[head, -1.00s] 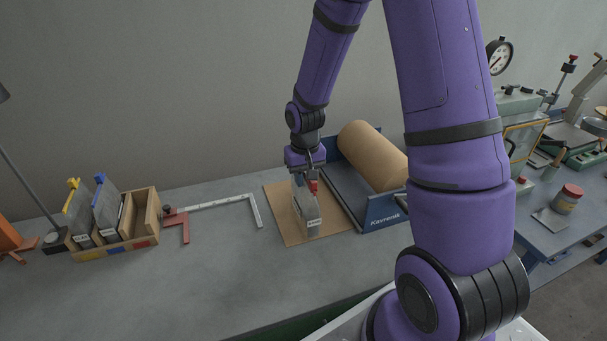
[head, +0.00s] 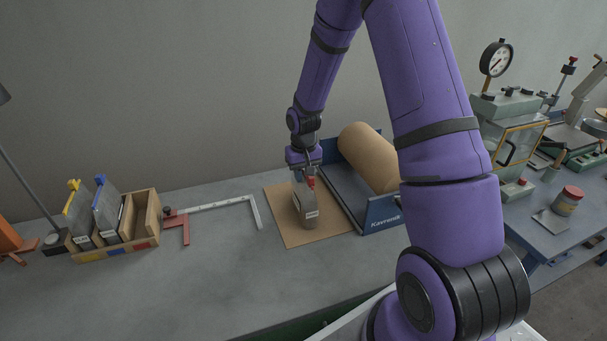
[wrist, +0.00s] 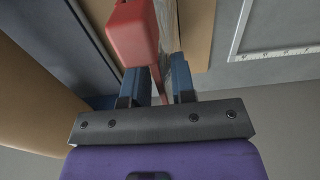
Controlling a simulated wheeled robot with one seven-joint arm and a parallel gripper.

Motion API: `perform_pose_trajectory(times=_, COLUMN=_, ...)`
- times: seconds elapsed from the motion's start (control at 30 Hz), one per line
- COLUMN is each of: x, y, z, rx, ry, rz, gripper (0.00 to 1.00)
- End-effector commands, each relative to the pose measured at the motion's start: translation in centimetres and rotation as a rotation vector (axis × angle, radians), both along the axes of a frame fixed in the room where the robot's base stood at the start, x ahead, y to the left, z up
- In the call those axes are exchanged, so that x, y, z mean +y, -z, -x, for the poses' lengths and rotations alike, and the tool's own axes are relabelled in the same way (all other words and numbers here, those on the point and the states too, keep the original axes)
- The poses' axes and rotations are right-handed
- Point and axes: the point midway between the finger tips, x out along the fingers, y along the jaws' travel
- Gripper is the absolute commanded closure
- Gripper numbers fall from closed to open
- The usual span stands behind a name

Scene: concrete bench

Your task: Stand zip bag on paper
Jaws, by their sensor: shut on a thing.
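The zip bag (head: 309,210) is a grey bag with a white label and a red slider (head: 310,181) at its top. It is upright over the brown paper sheet (head: 283,225) on the bench. I cannot tell whether its bottom touches the paper. My gripper (head: 306,176) is above the bag, shut on its top by the red slider. In the wrist view, the red slider (wrist: 133,35) is large beside the blue fingers of my gripper (wrist: 156,88), and a strip of the bag (wrist: 166,35) shows next to it.
A brown paper roll (head: 371,155) lies in a blue dispenser (head: 383,213) right of the sheet. A metal square (head: 222,204) lies to the left, then a wooden rack (head: 146,215) with two similar bags (head: 107,212). The bench front is clear.

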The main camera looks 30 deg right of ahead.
Motion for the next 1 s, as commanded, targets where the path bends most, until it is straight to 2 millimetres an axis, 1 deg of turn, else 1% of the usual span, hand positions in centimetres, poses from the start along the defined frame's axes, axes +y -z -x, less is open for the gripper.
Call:
perform_pose_trajectory(times=0.23, x=0.0, y=0.1, z=0.0, rx=0.000, ry=0.000, rz=0.000, gripper=1.00)
perform_pose_trajectory(times=0.27, x=0.0, y=0.2, z=0.0, rx=0.001, ry=0.000, rz=0.000, gripper=0.74)
perform_pose_trajectory(times=0.3, x=0.0, y=0.2, z=0.0, rx=0.000, ry=0.000, rz=0.000, gripper=0.64)
perform_pose_trajectory(times=0.37, x=0.0, y=0.2, z=0.0, rx=0.000, ry=0.000, rz=0.000, gripper=0.51)
perform_pose_trajectory(times=0.63, x=0.0, y=0.1, z=0.0, rx=0.000, ry=0.000, rz=0.000, gripper=0.50)
perform_pose_trajectory(times=0.73, x=0.0, y=-0.3, z=0.0, rx=-0.002, ry=0.000, rz=0.000, gripper=0.50)
perform_pose_trajectory(times=0.87, x=0.0, y=-1.8, z=-0.1, rx=-0.003, ry=0.001, rz=0.002, gripper=0.50)
perform_pose_trajectory(times=1.0, x=0.0, y=-4.5, z=-0.1, rx=-0.005, ry=0.000, rz=0.002, gripper=0.50)
